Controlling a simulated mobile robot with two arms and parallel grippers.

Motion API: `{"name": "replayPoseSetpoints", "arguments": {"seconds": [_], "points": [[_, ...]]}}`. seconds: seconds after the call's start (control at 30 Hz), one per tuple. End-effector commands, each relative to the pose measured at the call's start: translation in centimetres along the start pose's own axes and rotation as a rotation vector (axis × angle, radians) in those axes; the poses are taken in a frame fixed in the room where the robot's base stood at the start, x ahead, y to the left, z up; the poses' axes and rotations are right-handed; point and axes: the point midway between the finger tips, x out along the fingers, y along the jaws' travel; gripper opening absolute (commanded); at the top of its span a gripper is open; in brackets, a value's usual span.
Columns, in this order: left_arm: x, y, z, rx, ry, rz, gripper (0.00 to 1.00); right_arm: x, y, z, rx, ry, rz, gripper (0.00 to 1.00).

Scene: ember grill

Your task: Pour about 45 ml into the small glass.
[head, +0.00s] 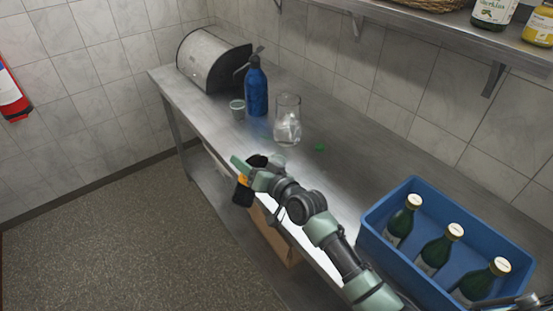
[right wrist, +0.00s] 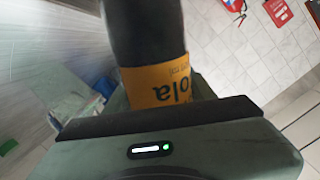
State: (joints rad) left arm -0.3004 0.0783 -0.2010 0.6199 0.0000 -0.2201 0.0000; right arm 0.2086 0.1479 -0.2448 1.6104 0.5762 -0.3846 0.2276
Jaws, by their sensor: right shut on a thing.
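My right gripper (head: 250,176) is shut on a dark cola bottle (head: 242,194) with an orange label, at the counter's front edge. In the right wrist view the bottle (right wrist: 148,35) and part of its label show close up; the bottle's ends are hard to make out. A clear glass (head: 288,122) with clear, ice-like contents stands on the counter behind the gripper. A small grey-green cup (head: 237,109) stands left of it, beside a blue siphon bottle (head: 257,92). The held bottle is apart from both.
A blue crate (head: 390,262) with several green bottles stands at the right end of the steel counter (head: 350,175). A small green object (head: 319,147) lies near the glass. A rounded metal bin (head: 208,62) stands at the far left end. A shelf (head: 440,25) hangs above.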

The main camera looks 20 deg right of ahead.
Motion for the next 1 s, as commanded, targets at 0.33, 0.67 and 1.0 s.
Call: {"name": "replayPoseSetpoints", "arguments": {"seconds": [0.33, 0.67, 1.0], "points": [[-0.3, -0.1, -0.1, 0.0, 0.001, -0.001, 0.8, 0.0, -0.2, 1.3, 0.22, -0.054, -0.003, 0.0], [-0.1, -0.2, -0.1, 0.0, 0.001, -0.003, 0.8, 0.0, -0.1, 3.2, 0.421, -0.11, -0.002, 0.0], [-0.1, -0.2, -0.1, -0.001, 0.001, -0.003, 0.8, 0.0, -0.1, 4.3, 0.557, -0.147, -0.003, 0.0]]}}
